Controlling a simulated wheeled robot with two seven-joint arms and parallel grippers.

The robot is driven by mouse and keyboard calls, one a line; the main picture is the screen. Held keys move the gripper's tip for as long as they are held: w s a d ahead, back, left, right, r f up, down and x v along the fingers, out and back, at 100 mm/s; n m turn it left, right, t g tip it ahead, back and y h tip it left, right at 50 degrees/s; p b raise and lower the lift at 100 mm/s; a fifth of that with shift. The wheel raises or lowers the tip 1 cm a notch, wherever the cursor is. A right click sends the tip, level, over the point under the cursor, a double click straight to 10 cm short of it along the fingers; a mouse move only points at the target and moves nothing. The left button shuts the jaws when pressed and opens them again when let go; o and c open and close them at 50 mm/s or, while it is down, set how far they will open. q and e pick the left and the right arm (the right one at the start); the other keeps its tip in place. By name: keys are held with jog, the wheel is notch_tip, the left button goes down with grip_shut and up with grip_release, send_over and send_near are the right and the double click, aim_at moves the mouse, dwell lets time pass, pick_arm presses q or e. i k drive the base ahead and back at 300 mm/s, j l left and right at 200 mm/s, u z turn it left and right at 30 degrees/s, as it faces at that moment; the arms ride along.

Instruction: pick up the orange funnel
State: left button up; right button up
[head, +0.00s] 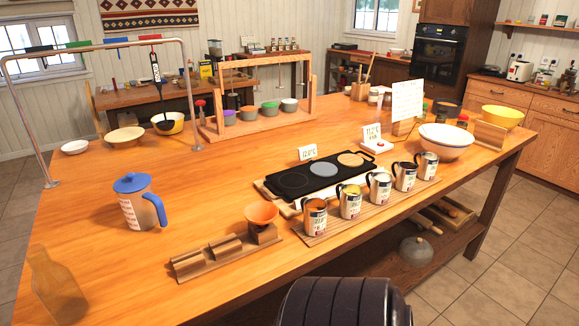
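The orange funnel (262,213) sits wide mouth up in a dark wooden block (264,234) near the front edge of the table. The block stands at the right end of a wooden rack (228,257). The funnel's lower part is hidden in or behind the block. Neither of my grippers shows in the head view, and nothing touches the funnel.
Several metal mugs (314,217) stand on a board right of the funnel. Behind is a dark hotplate (325,173). A measuring jug (139,204) with blue lid and a brown bottle (58,287) stand left. The wooden table (205,170) is clear between jug and hotplate.

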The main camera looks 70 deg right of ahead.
aim_at(262, 212)
jog(key=z, duration=2.1)
